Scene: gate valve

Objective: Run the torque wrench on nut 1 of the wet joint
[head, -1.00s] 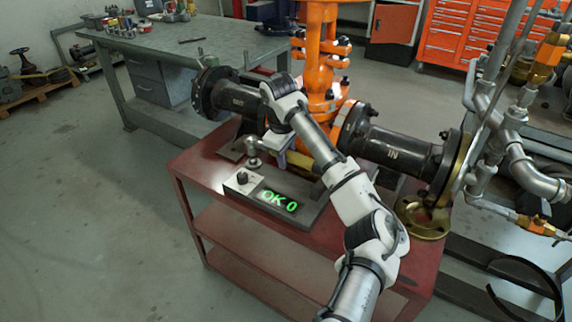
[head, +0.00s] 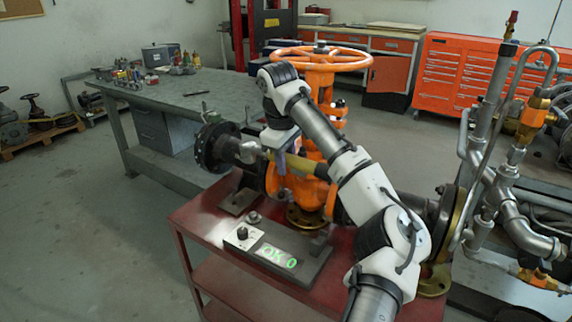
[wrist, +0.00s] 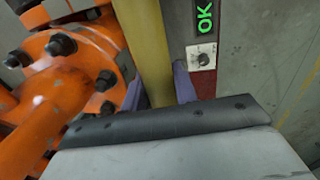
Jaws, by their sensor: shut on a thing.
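My gripper (head: 282,158) is shut on the yellow handle of the torque wrench (head: 318,168). In the wrist view the yellow handle (wrist: 146,45) runs between my purple fingers. The orange gate valve (head: 318,115) stands behind my arm; its bolted flange (wrist: 75,75) with dark nuts shows left of the handle in the wrist view. I cannot tell which nut is nut 1. My arm hides part of the valve and right pipe.
A grey tester (head: 275,257) with a knob and a green display reading OK lies on the red cart (head: 196,232) below the wrench. Silver pipework (head: 505,190) stands close at right.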

